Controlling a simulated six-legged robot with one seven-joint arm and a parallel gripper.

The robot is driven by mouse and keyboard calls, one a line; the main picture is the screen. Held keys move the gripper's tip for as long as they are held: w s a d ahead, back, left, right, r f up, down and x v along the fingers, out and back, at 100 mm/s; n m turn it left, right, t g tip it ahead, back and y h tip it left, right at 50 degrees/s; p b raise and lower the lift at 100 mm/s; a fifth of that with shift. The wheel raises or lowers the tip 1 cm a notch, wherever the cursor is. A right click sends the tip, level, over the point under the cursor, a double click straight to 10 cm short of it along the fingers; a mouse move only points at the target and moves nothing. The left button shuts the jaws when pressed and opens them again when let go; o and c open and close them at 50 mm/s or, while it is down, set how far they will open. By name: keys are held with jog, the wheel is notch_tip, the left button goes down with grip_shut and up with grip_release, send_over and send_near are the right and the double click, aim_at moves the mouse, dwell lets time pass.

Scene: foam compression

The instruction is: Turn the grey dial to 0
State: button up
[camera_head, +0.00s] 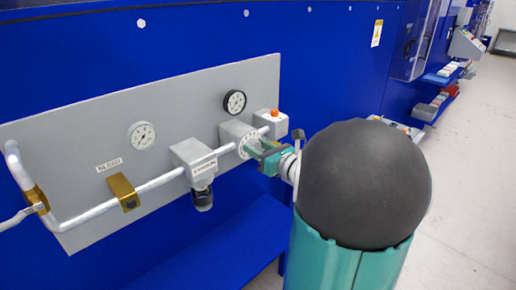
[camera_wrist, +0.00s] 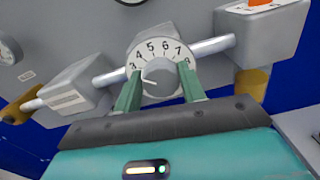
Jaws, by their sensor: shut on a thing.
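The grey dial (camera_wrist: 160,76) is a round knob in front of a white scale plate (camera_wrist: 153,45). The numbers 3 to 8 show over its upper part. A pale mark on the knob points left and slightly down, below the 3; the number there is hidden. My gripper (camera_wrist: 161,84) has its two green fingers on either side of the knob, shut on it. In the head view, my gripper (camera_head: 262,153) reaches the scale plate (camera_head: 250,144) on the grey panel, and the knob is mostly hidden behind the fingers.
A silver pipe (camera_head: 160,181) runs across the grey panel (camera_head: 75,140). A valve box (camera_head: 194,158) is left of the dial, and a box with an orange button (camera_head: 272,121) is right of it. Two gauges (camera_head: 142,135) (camera_head: 235,102) are above. Open floor (camera_head: 465,190) lies to the right.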

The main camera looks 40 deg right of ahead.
jog(key=shift+n, duration=0.3)
jog(key=n, duration=0.2)
jog(key=shift+a+n, duration=0.15)
jog(key=shift+n, duration=0.25)
jog(key=n, duration=0.4)
jog(key=shift+n, duration=0.3)
jog(key=shift+a+f+n, duration=0.1)
jog(key=shift+n, duration=1.9)
jog(key=shift+a+f+n, duration=0.1)
jog(key=shift+n, duration=1.9)
jog(key=o, duration=1)
jog(key=shift+c, duration=0.2)
